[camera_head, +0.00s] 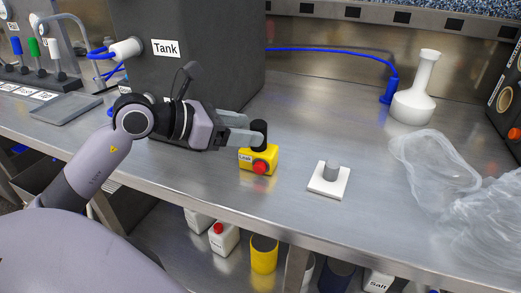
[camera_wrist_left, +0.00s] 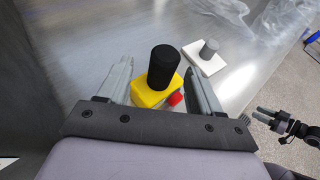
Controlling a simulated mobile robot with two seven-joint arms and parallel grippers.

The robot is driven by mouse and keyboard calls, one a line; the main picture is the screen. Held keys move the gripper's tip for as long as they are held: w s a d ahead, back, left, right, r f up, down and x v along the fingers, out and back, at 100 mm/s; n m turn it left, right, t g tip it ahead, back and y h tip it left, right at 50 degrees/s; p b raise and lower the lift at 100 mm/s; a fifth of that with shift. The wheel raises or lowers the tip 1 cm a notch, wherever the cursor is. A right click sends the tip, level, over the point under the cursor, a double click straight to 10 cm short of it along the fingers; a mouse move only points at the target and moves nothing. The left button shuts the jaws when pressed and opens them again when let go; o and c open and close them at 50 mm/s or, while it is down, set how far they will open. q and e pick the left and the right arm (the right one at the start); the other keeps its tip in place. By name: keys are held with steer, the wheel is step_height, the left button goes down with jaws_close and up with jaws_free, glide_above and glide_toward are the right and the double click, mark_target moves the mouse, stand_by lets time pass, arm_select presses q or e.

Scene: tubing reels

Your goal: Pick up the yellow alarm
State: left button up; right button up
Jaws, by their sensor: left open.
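The yellow alarm (camera_head: 259,160) is a small yellow box with a black upright cylinder on top, a red button in front and a "Leak" label. It stands on the metal bench in front of the tank. My left gripper (camera_head: 246,131) is open at the height of the black cylinder. In the left wrist view the alarm (camera_wrist_left: 152,93) lies between the two spread fingers of my left gripper (camera_wrist_left: 162,88), with the black cylinder pointing up at the camera. Whether a finger touches it cannot be told. My right gripper (camera_wrist_left: 265,117) shows small at the right edge of the wrist view.
A white square plate with a grey peg (camera_head: 330,181) stands right of the alarm. The dark tank (camera_head: 190,70) rises behind my left gripper. The bench between is clear.

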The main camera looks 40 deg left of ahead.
mark_target(266, 129)
arm_select(q)
steer(key=shift+w+d+p, duration=0.3)
steer(key=shift+w+d, duration=0.05)
steer(key=shift+w, duration=0.1)
steer(key=x, duration=0.2)
steer(key=p+x, duration=0.1)
steer(key=shift+w+d+r, duration=0.1)
steer(key=shift+w+d, duration=0.2)
steer(key=shift+w, duration=0.05)
steer(key=shift+w+d, duration=0.15)
steer(key=shift+w, duration=0.05)
jaws_close()
